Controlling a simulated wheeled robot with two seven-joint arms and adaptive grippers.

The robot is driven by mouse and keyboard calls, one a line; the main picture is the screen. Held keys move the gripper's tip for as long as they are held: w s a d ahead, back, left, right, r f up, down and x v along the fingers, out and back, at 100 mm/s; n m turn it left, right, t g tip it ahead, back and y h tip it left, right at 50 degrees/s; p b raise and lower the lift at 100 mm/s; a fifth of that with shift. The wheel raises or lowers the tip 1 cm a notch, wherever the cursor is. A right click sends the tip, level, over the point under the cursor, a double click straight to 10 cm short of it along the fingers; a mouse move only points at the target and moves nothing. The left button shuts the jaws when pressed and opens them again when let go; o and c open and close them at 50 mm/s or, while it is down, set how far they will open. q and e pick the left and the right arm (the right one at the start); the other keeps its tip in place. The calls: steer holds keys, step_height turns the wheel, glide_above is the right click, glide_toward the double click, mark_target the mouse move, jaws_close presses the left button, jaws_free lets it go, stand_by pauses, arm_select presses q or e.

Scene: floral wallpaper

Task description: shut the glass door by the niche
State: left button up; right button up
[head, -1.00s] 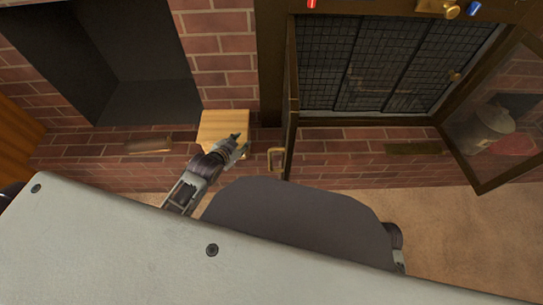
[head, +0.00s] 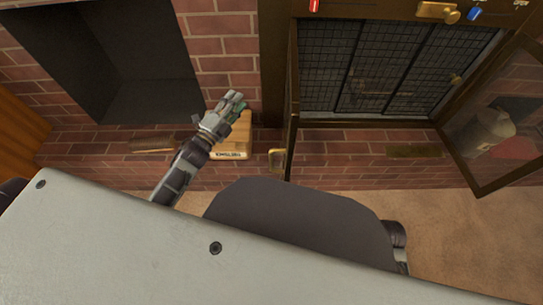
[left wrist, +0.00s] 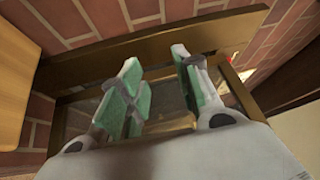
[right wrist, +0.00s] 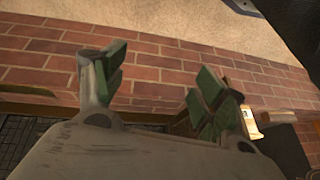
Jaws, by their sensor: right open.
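The glass door by the niche (head: 292,95) stands open and shows nearly edge-on in the head view, with a brass handle (head: 276,161) at its lower end. The dark niche (head: 110,60) is to its left. My left gripper (head: 236,101) is between the niche and this door, apart from the door. In the left wrist view its fingers (left wrist: 156,60) are open and empty, with a brown-framed glass panel behind them. My right gripper (right wrist: 153,75) is open and empty in front of brick; it is hidden in the head view.
A wooden block with a label (head: 232,147) sits on the brick ledge beneath my left gripper. The other glass door (head: 500,120) stands open at the right. A mesh screen (head: 375,65) fills the firebox between the doors. Knobs and coloured levers line the top.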

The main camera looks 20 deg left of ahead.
mark_target(271, 170)
arm_select(q)
steer(key=s+d+r+m+g+h+p, duration=0.1)
steer(key=s+d+m+g+h, duration=0.25)
steer(key=m, duration=0.55)
steer(key=s+m+g+h, duration=0.35)
steer(key=m+h, duration=0.25)
steer(key=m, duration=0.2)
steer(key=s+d+r+m+g+h+p, duration=0.1)
steer(key=s+d+m+g+h, duration=0.2)
steer(key=m, duration=0.6)
steer(key=s+a+f+m+g, duration=0.3)
steer(key=s+f+m+g, duration=0.1)
steer(key=s+m+g, duration=0.2)
steer(key=shift+s+m+g, duration=0.2)
steer(key=shift+m+g, duration=0.6)
steer(key=shift+g, duration=0.5)
arm_select(e)
steer(key=shift+g+h, duration=0.6)
steer(key=shift+g, duration=0.2)
steer(key=shift+s+d+r, duration=0.55)
steer(key=shift+s+d, duration=0.1)
steer(key=shift+d, duration=0.1)
steer(key=shift+s+d+r, duration=0.5)
steer(key=shift+s+d, duration=0.1)
steer(key=shift+d, duration=0.1)
arm_select(q)
steer(key=shift+f, duration=0.1)
